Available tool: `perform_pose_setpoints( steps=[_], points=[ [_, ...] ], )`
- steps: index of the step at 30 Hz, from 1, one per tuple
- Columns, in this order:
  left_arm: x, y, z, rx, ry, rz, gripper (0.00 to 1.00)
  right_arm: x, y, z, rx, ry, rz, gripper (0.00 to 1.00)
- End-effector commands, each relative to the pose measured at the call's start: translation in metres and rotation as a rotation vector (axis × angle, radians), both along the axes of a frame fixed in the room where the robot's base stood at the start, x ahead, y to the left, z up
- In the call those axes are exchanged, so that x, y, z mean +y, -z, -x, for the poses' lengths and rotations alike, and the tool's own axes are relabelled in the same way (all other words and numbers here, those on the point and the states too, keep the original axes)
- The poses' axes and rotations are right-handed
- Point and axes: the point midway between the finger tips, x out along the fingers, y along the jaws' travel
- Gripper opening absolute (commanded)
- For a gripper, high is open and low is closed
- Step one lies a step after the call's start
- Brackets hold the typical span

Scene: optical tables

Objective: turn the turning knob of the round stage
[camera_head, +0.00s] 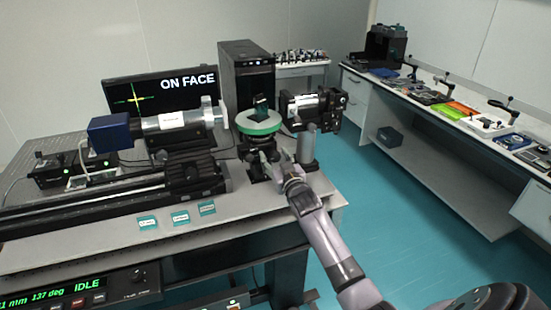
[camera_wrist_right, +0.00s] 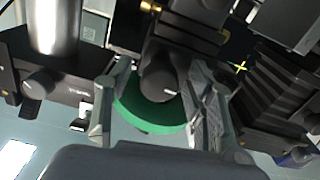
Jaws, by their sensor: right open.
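The round stage has a green disc (camera_head: 258,123) on a black base, near the right end of the optical table in the head view. The green disc also shows in the right wrist view (camera_wrist_right: 150,118). The dark cylindrical turning knob (camera_wrist_right: 158,84), with a small white mark, points toward the wrist camera. My right gripper (camera_head: 268,163) is at the front of the stage base. In the wrist view its open fingers (camera_wrist_right: 157,88) stand on either side of the knob, with gaps visible. The knob is hard to make out in the head view. My left gripper is not in view.
A camera-like device (camera_head: 312,105) on a silver post (camera_head: 306,147) stands close right of the stage. A silver cylinder (camera_head: 175,123) on a black rail is at left. A monitor (camera_head: 160,100) reads "ON FACE". Small labels (camera_head: 180,218) lie along the front edge.

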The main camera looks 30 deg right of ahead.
Motion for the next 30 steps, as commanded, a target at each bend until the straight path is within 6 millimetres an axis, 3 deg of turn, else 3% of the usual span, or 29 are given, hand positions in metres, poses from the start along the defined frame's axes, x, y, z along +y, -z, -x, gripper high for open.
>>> perform_pose_setpoints(
  steps=[8, 21, 30],
  points=[
    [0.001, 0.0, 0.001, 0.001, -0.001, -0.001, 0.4, 0.005, 0.002, 0.018, 0.001, -0.001, 0.0, 0.49],
    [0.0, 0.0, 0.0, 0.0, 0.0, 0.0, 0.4, 0.024, 0.001, 0.099, 0.002, 0.0, 0.0, 0.49],
    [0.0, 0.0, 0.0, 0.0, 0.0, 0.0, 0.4, 0.028, 0.0, 0.117, 0.0, 0.0, 0.0, 0.49]
  ],
)
